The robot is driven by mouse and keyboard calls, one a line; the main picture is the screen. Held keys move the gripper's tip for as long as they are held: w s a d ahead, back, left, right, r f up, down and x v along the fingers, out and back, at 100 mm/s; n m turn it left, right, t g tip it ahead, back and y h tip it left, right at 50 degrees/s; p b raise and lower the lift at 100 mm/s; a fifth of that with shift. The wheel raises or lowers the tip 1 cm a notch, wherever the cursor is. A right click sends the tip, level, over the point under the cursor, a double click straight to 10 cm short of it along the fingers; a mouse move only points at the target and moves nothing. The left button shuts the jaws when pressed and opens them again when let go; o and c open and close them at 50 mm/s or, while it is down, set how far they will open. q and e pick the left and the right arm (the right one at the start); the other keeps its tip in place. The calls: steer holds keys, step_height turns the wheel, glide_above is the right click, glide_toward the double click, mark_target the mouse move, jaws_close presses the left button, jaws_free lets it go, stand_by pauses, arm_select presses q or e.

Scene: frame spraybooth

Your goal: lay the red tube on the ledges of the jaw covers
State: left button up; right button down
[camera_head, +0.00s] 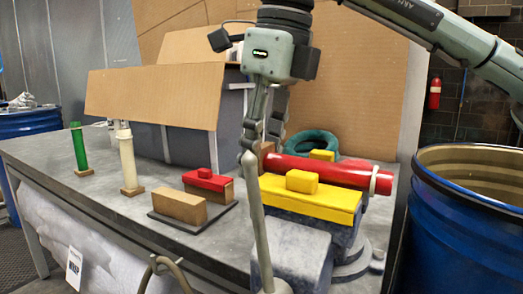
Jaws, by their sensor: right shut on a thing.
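The red tube (320,171) lies about level behind the front yellow jaw cover (310,202) of the vise, with a pale ring near its right end. A yellow block is on top of that cover. Part of a second yellow cover (322,155) shows behind the tube. The ledges and the tube's contact with them are hidden. My right gripper (255,143) points down at the tube's left end. It is shut on what looks like the upper end of the grey-green vise handle (258,220), in front of the vise. My left gripper is not in view.
A green tube (79,149) and a white tube (127,160) stand upright on the bench (110,208). A wooden block (179,207) and a red-topped block (208,180) lie left of the vise. A blue drum (450,245) stands right.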

steer(key=shift+f+b, duration=0.45)
steer(key=shift+f, duration=0.3)
steer(key=c, duration=0.9)
jaws_free()
steer(key=r, duration=0.4)
steer(key=s+d+r, duration=0.1)
steer(key=r, duration=0.7)
steer(key=shift+s+d, duration=0.15)
steer(key=shift+d, duration=0.25)
steer(key=shift+f, duration=0.1)
